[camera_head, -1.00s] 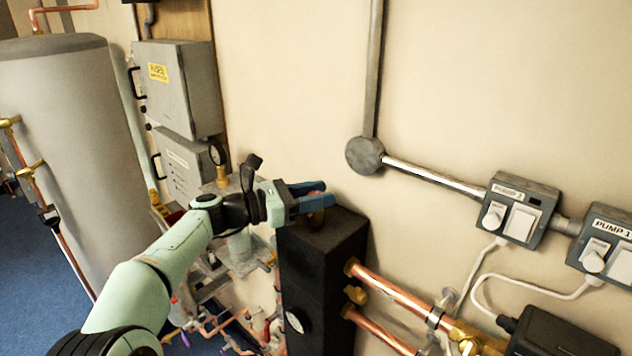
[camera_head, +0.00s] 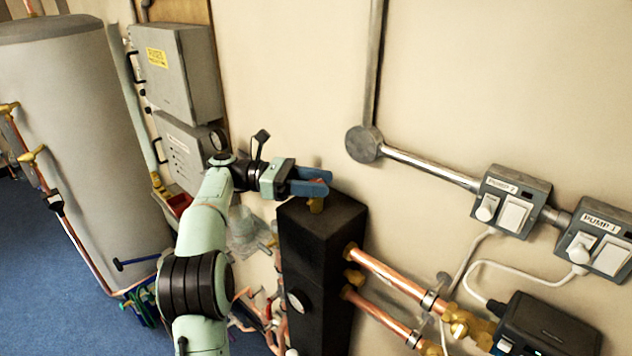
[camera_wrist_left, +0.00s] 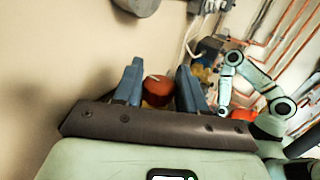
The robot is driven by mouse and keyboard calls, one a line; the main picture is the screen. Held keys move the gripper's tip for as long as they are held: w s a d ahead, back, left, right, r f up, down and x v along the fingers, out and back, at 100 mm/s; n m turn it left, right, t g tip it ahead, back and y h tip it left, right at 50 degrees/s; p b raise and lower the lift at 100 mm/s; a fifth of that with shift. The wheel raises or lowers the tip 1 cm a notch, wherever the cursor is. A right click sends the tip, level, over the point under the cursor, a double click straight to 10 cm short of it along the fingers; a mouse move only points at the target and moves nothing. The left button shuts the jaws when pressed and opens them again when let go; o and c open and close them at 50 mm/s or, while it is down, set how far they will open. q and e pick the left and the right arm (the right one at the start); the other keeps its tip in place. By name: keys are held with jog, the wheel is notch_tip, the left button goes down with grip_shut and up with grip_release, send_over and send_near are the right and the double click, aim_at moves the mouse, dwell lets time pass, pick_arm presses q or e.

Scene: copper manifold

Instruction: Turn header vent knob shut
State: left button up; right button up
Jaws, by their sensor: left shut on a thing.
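The header vent knob shows in the left wrist view as a round red cap (camera_wrist_left: 157,90) between my two blue fingers. My left gripper (camera_head: 312,181) reaches in from the left over the block's top and is shut on the knob. It also shows in the left wrist view (camera_wrist_left: 157,85). A pale green arm of mine shows at the right of the left wrist view; its gripper cannot be made out.
The beige wall is close behind the block. Copper pipes (camera_head: 390,280) leave the block to the right. A round conduit box (camera_head: 364,144) and two pump switches (camera_head: 510,202) are on the wall. A grey tank (camera_head: 85,150) and grey cabinets (camera_head: 180,75) stand at the left.

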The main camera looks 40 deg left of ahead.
pick_arm(q)
jog(key=shift+r, duration=0.1)
jog(key=o, duration=0.9)
jog(key=shift+o, duration=0.2)
jog(key=v, duration=1.2)
dwell(0.4)
